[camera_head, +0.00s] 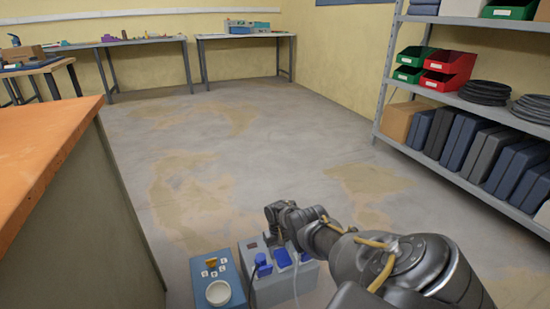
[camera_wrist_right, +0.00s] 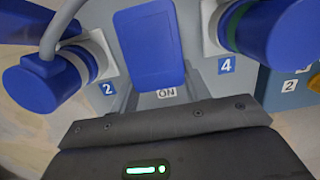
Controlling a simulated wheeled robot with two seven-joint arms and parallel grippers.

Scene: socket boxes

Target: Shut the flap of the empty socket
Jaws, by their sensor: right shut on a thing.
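A grey socket box (camera_head: 270,292) stands low in front of me, with blue plugs and covers on top. In the right wrist view, a blue flap-like panel (camera_wrist_right: 150,48) shows between a blue plug (camera_wrist_right: 45,80) beside label 2 and another blue plug (camera_wrist_right: 285,32) beside label 4. An ON label sits under the panel. My right gripper (camera_head: 272,212) is at the far side of the box, its dark edge (camera_wrist_right: 165,122) crossing the wrist view. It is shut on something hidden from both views. My left gripper is not in view.
A blue box (camera_head: 232,270) with a white round part and an orange-yellow piece stands left of the socket box. Cables run by the socket box. An orange-topped counter (camera_head: 45,140) is on the left and a shelf rack (camera_head: 480,108) on the right. The floor beyond is clear.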

